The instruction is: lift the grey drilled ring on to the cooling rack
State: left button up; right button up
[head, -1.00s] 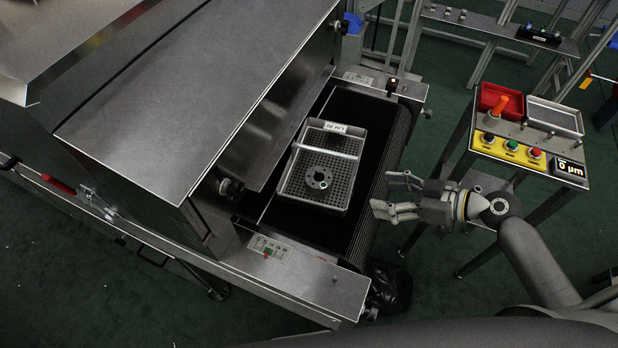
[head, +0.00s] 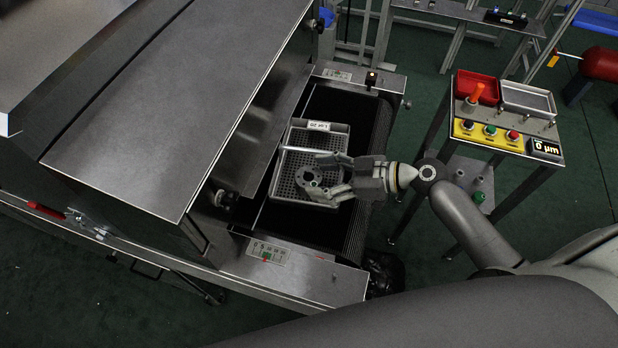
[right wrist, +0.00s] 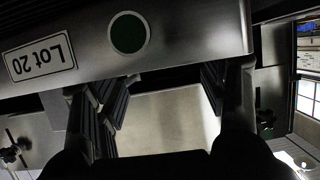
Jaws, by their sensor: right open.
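The grey drilled ring (head: 308,179) lies flat in the perforated grey tray (head: 336,128), towards its front, in the head view. My right gripper (head: 324,175) is over the right side of the tray, its fingers apart at the ring's right side. Part of the ring is hidden by the fingers, and I cannot tell whether they touch it. In the right wrist view the open fingers (right wrist: 162,100) show dark with no ring visible between them. My left gripper is not in view. I cannot surely pick out the cooling rack.
The tray stands on the dark belt (head: 365,135) outside the dryer hood (head: 180,90). A light bar (head: 315,151) crosses the tray behind the ring. A button stand (head: 490,135) with red and grey bins is at right. A raised shelf (head: 440,10) is at the back.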

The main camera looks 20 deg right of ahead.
aim_at(311, 177)
jog(key=shift+p+x, duration=0.45)
jog(key=shift+x, duration=1.4)
jog(key=shift+f, duration=0.2)
jog(key=c, duration=1.4)
jog(key=shift+r, duration=0.15)
grip_shut()
jog(key=shift+r, duration=0.1)
jog(key=shift+w+r, duration=0.1)
jog(key=shift+r, duration=0.4)
notch_tip(311, 177, up, 2)
jog(key=shift+b, duration=0.5)
jog(key=s+a+r, duration=0.7)
jog(key=s+r, duration=0.3)
jog(key=s, duration=0.2)
